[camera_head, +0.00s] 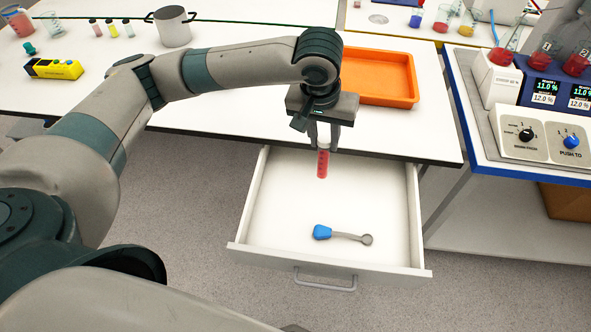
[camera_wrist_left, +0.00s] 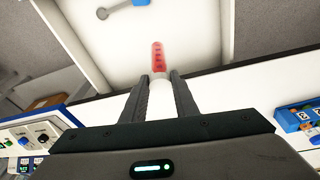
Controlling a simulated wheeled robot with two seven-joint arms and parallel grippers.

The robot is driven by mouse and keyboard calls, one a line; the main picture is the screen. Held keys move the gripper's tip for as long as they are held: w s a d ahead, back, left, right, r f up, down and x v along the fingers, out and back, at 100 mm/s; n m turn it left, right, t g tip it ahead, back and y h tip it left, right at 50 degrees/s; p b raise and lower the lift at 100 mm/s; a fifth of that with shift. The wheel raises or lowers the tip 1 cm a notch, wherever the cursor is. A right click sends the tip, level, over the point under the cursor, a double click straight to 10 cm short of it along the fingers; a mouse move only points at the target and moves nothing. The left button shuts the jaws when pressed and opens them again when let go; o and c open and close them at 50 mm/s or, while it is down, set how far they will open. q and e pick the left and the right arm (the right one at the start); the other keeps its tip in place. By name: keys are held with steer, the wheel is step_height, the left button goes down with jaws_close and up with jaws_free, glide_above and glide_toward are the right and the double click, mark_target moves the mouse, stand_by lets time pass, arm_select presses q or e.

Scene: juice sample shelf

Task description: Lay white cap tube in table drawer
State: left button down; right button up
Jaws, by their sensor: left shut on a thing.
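My left gripper (camera_head: 322,147) is shut on a tube with red contents (camera_head: 322,164), held hanging down over the open table drawer (camera_head: 277,204). The fingers grip the tube's white upper end, and its red body points away from the fingers. In the left wrist view the tube (camera_wrist_left: 158,57) shows between the two fingers (camera_wrist_left: 160,92), with the white drawer floor (camera_wrist_left: 200,30) beyond it. I cannot tell whether the tube touches the drawer floor. My right gripper is not in view.
A blue-handled tool (camera_head: 340,235) lies near the drawer's front. An orange tray (camera_head: 383,101) stands on the table behind the gripper. A pot (camera_head: 172,28), small tubes (camera_head: 112,29) and a yellow device (camera_head: 54,69) stand farther left. The drawer's middle and left are clear.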

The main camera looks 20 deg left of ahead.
arm_select(q)
steer(key=s+d+f+n+g+h+p, duration=0.2)
steer(key=d+n+g+h+p, duration=0.15)
steer(key=n, duration=0.25)
steer(key=s+a+f+n+t+h+p, duration=0.3)
steer(key=a+f+n+t+h+p, duration=0.3)
steer(key=n, duration=0.5)
steer(key=shift+s+a+f+h+p, duration=0.45)
steer(key=shift+a+f+p, duration=0.35)
steer(key=shift+a+f, duration=0.1)
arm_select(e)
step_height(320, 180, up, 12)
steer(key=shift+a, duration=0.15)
arm_select(q)
steer(key=shift+f, duration=0.1)
